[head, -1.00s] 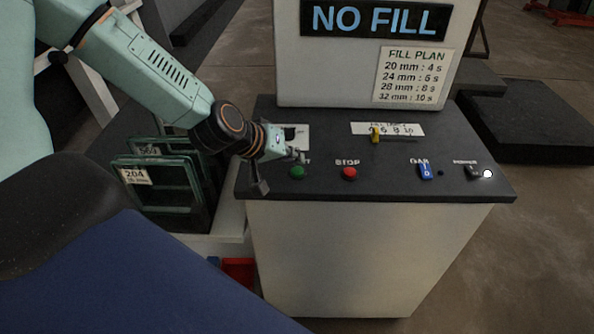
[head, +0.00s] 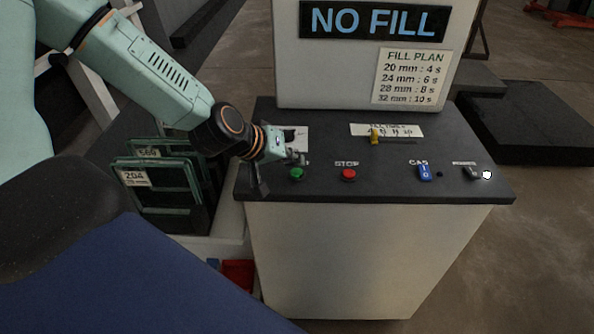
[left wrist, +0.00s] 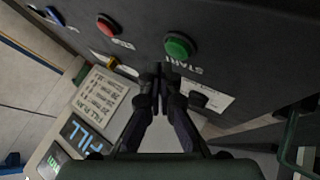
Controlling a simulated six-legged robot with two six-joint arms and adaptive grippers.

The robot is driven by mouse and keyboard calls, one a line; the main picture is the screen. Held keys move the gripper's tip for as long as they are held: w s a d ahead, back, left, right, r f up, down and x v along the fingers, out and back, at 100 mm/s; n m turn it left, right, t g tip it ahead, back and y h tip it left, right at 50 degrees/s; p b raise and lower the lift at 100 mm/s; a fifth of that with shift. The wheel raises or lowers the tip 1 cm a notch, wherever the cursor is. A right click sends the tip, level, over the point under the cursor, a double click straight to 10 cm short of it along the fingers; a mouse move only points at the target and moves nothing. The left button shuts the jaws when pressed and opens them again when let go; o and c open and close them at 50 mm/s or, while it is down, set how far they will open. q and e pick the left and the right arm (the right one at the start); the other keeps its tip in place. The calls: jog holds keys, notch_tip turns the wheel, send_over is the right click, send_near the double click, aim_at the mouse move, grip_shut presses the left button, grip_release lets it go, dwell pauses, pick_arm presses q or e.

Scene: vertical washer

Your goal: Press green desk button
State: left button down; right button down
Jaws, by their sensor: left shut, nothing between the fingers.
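The green button (head: 297,174) sits at the left end of the dark desk top (head: 390,185). In the left wrist view the green button (left wrist: 178,46) is labelled START and lies just beyond my fingertips. My left gripper (head: 300,158) is shut and empty, just behind the green button and close above the desk. Its closed fingers show in the left wrist view (left wrist: 160,75), a little apart from the button in the picture; whether they touch the desk I cannot tell. My right gripper is not in view.
A panel reading NO FILL (head: 375,20) stands behind. Green framed panels (head: 160,190) stand at left.

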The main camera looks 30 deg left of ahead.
pick_arm(q)
jog(key=shift+f, duration=0.1)
jog(key=shift+a+f+b, duration=0.2)
jog(key=shift+f+b, duration=0.15)
jog(key=shift+f, duration=0.1)
jog(key=shift+d+r, duration=0.1)
jog(key=shift+f+b, duration=0.45)
jog(key=shift+f, duration=0.1)
dwell(0.5)
jog(key=shift+r, duration=0.15)
dwell(0.3)
jog(key=shift+r+p, duration=0.85)
jog(key=shift+p, duration=0.1)
